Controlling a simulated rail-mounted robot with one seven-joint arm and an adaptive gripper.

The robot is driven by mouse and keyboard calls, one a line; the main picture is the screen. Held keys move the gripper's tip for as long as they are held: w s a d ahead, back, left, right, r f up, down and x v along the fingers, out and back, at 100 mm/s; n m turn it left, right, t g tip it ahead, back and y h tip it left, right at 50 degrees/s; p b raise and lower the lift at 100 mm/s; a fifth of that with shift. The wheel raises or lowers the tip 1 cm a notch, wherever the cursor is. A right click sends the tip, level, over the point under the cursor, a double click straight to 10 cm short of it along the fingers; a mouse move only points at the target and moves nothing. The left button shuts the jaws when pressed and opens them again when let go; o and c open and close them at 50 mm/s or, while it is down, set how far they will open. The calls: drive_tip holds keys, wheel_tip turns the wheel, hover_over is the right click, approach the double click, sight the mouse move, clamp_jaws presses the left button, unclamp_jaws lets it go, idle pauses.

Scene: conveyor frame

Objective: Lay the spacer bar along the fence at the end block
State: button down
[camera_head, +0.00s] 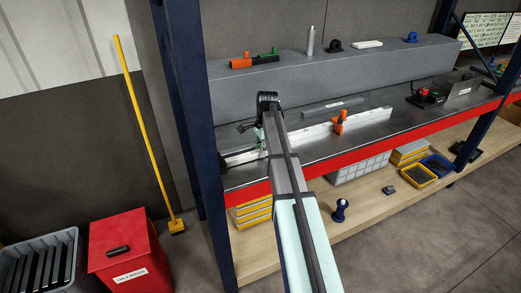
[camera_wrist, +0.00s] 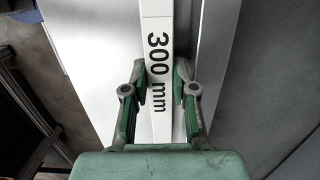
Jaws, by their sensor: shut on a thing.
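The spacer bar (camera_wrist: 156,15), pale with "300 mm" in black print, runs up the middle of the wrist view. My gripper (camera_wrist: 162,75) is shut on it, with one green-padded finger on each side. In the head view my gripper (camera_head: 262,143) is over the left part of the bench, partly hidden by my arm. A long pale rail, seemingly the fence (camera_head: 368,118), runs along the bench and carries an orange clamp-like piece (camera_head: 339,121). A dark piece at the rail's left end (camera_head: 224,163) may be the end block. I cannot tell whether the bar touches the fence.
A grey labelled bar (camera_head: 332,106) lies behind the fence. A grey ledge (camera_head: 400,62) behind the bench (camera_head: 385,135) holds several small items. A blue post (camera_head: 192,130) stands at the left. A black and red device (camera_head: 428,97) sits at the right.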

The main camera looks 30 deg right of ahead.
drive_tip(key=shift+f, duration=0.15)
drive_tip(key=c, duration=1.3)
unclamp_jaws()
drive_tip(key=shift+c, duration=0.2)
drive_tip(key=o, duration=0.5)
drive_tip(key=shift+w, duration=0.1)
